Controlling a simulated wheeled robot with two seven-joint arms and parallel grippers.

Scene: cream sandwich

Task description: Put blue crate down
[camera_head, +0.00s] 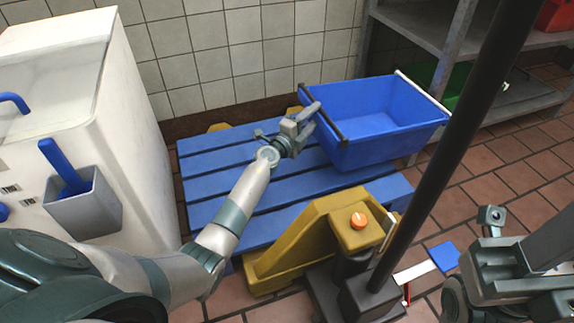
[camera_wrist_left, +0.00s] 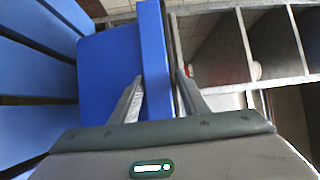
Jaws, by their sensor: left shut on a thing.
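The blue crate (camera_head: 390,112) is empty and roughly upright at the right end of the blue slatted pallet (camera_head: 232,168), in the head view. Its right part reaches past the pallet's edge. I cannot tell whether its base touches the slats. My left gripper (camera_head: 308,122) is shut on the crate's left rim, beside the dark handle bar. In the left wrist view, the crate's blue rim (camera_wrist_left: 154,60) stands between my left fingers (camera_wrist_left: 158,95). My right gripper (camera_head: 490,250) is at the lower right, away from the crate; its fingers do not show clearly.
A yellow pallet jack (camera_head: 318,228) stands at the pallet's front. A dark pole (camera_head: 450,150) crosses in front of the crate's right side. Grey metal shelving (camera_head: 415,25) is behind right. A white cabinet (camera_head: 130,130) stands left. Bare tiled floor (camera_head: 490,165) lies to the right.

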